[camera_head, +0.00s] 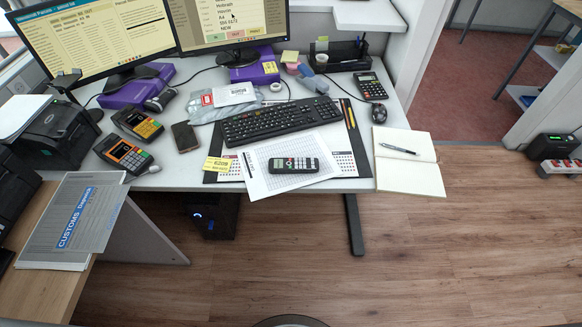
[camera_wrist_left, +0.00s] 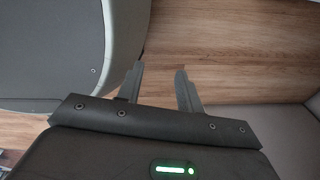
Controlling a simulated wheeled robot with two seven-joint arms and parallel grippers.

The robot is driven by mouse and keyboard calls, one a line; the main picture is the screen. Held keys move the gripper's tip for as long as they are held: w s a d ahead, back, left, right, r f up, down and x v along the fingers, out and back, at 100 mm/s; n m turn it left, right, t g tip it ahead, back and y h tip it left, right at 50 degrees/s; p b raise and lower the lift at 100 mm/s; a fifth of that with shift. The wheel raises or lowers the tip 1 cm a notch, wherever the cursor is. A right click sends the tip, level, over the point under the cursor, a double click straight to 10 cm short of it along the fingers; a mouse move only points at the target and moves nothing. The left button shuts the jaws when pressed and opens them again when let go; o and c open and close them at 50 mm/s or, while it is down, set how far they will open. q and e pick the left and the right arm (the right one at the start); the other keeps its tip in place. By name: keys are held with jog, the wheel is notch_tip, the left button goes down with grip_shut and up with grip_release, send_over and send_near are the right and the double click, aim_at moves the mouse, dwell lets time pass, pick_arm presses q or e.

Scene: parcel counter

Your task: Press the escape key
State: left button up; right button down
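A black keyboard (camera_head: 281,121) lies on the white desk, slightly turned, in the middle of the head view. Its single keys are too small to tell apart, so I cannot pick out the escape key for certain; the keyboard's left end is uncovered. My left gripper (camera_wrist_left: 158,72) shows only in the left wrist view. Its two fingers stand apart with nothing between them, above wooden floor and away from the keyboard. My right gripper is in neither view.
A calculator-like device (camera_head: 294,165) lies on papers in front of the keyboard. A parcel bag (camera_head: 205,111) lies behind its left end, and a dark phone (camera_head: 185,137) to its left. Two monitors (camera_head: 95,38) stand behind. A mouse (camera_head: 379,113) and notebook (camera_head: 409,162) lie right.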

pick_arm(q)
jog(key=shift+s, duration=1.05)
jog(key=c, duration=0.7)
grip_shut()
jog(key=shift+w, duration=0.15)
jog(key=shift+w, duration=0.2)
jog(key=shift+s, duration=0.15)
